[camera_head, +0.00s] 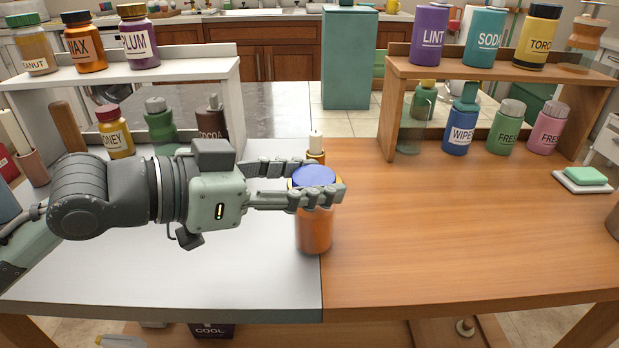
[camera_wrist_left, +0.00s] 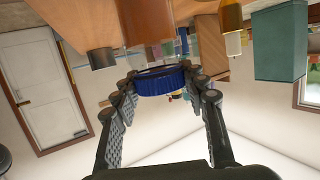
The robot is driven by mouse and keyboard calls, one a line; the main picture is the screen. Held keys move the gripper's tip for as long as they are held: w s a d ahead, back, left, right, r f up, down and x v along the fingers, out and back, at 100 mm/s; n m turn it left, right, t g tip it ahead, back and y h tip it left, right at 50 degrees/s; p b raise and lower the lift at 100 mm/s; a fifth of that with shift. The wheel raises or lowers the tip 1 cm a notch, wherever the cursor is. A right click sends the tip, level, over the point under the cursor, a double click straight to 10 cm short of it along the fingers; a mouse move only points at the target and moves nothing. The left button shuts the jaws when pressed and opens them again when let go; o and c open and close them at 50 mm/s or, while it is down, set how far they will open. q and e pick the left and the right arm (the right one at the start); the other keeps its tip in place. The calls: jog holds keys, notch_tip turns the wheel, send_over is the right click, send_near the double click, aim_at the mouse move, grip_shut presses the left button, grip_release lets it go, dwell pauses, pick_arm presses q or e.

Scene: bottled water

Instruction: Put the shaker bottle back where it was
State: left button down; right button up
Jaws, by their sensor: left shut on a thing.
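An orange bottle with a blue lid (camera_head: 314,235) is upright at the seam between the white and the wooden tabletop. It carries no label that I can read. My left gripper (camera_head: 328,181) reaches in from the left and is shut on this bottle, its fingers on both sides near the lid. In the left wrist view the blue lid (camera_wrist_left: 160,82) sits between the fingers, with the picture turned upside down. I cannot tell whether the bottle's base touches the table. My right gripper is not in view.
A small white-capped bottle (camera_head: 316,150) stands just behind the held one. A white shelf (camera_head: 190,70) at left and a wooden shelf (camera_head: 400,69) at right hold several labelled bottles, on top and below. A green soap on a dish (camera_head: 584,187) lies far right. The front wooden tabletop (camera_head: 440,240) is clear.

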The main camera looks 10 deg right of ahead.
pick_arm(q)
jog(key=c, duration=0.8)
grip_release()
jog(key=shift+f, duration=0.1)
jog(key=shift+c, duration=0.2)
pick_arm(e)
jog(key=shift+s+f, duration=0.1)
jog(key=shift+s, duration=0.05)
pick_arm(q)
jog(key=shift+r, duration=0.2)
jog(key=v, duration=1.2)
jog(key=shift+b, duration=0.4)
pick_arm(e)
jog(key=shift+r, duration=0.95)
pick_arm(q)
jog(key=shift+f, duration=0.1)
